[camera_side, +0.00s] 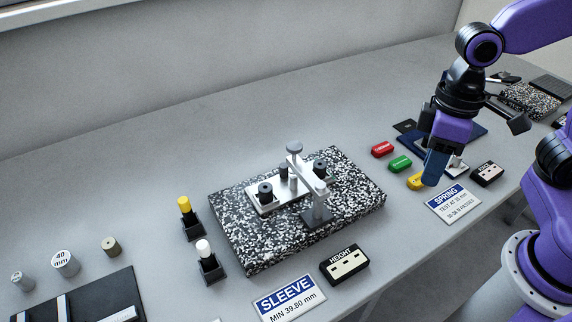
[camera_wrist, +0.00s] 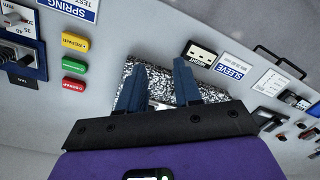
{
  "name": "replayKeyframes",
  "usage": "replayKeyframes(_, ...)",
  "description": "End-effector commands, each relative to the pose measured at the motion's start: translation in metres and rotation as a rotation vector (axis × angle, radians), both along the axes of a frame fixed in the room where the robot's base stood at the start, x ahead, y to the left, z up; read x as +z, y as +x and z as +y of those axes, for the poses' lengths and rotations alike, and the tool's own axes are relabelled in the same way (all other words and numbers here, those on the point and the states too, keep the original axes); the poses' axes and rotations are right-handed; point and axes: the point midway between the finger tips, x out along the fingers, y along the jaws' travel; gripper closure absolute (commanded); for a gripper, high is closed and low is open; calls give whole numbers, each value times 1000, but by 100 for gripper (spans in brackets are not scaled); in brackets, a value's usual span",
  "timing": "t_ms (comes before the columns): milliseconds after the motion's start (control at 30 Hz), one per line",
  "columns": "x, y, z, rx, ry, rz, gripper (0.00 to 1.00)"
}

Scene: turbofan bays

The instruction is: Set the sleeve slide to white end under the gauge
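A speckled black-and-white block (camera_side: 345,225) stands mid-table in the side view and lies beyond my fingers in the wrist view (camera_wrist: 159,76). On it is a light slide plate (camera_side: 262,207) with dark round pieces at both ends. A grey gauge stand (camera_side: 318,214) reaches over the plate's middle. I cannot tell which slide end is the white one. A white-capped peg (camera_side: 204,247) and a yellow-capped peg (camera_side: 185,205) stand in black holders left of the block. My gripper (camera_side: 433,178) is right of the block, above the table, its blue fingers (camera_wrist: 159,64) apart and empty.
Red (camera_side: 383,149), green (camera_side: 400,163) and yellow (camera_side: 416,181) blocks lie near my gripper. A SPRING card (camera_side: 453,204), SLEEVE card (camera_side: 289,297) and HEIGHT box (camera_side: 345,264) lie along the front. Small cylinders (camera_side: 65,263) stand at left. The back table is clear.

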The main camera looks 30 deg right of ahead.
Motion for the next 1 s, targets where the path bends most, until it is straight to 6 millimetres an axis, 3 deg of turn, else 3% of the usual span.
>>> replayKeyframes(200, 11, 64, 38, -388, 6, 77, 66)
replayKeyframes(500, 18, 154, 73, -897, 16, 196, 66)
replayKeyframes(800, 17, 241, 84, -1379, 24, 333, 66)
replayKeyframes(1000, 14, 277, 80, -1592, 26, 403, 66)
